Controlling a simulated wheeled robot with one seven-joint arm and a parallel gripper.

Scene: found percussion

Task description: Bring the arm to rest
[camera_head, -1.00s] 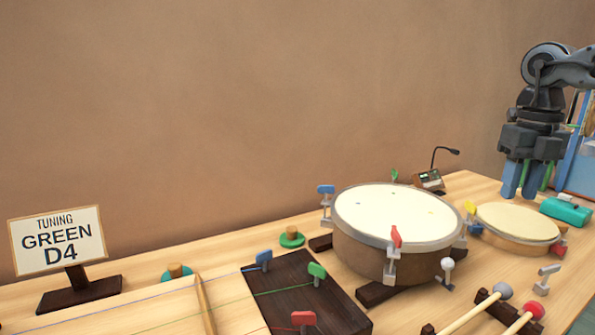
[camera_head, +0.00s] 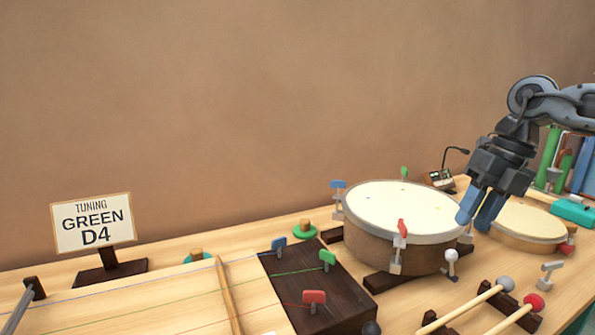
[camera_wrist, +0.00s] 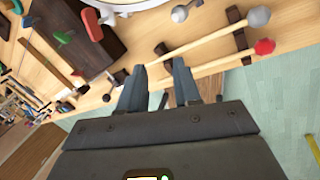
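My gripper (camera_head: 478,213) hangs pointing down in the head view, at the right rim of the large drum and in front of the small drum. Its two blue-grey fingers are apart with nothing between them. The wrist view also shows the gripper (camera_wrist: 158,80), with a clear gap between the fingers and table edge and floor beyond. Whether the fingers touch the large drum (camera_head: 388,258) cannot be told.
The small drum (camera_head: 530,228) is partly behind the fingers. Two mallets (camera_head: 470,308) lie on dark rests at front right. A tuning sign (camera_head: 93,223) reading "GREEN D4" stands left. A dark peg board (camera_head: 318,295) with coloured pegs sits front centre.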

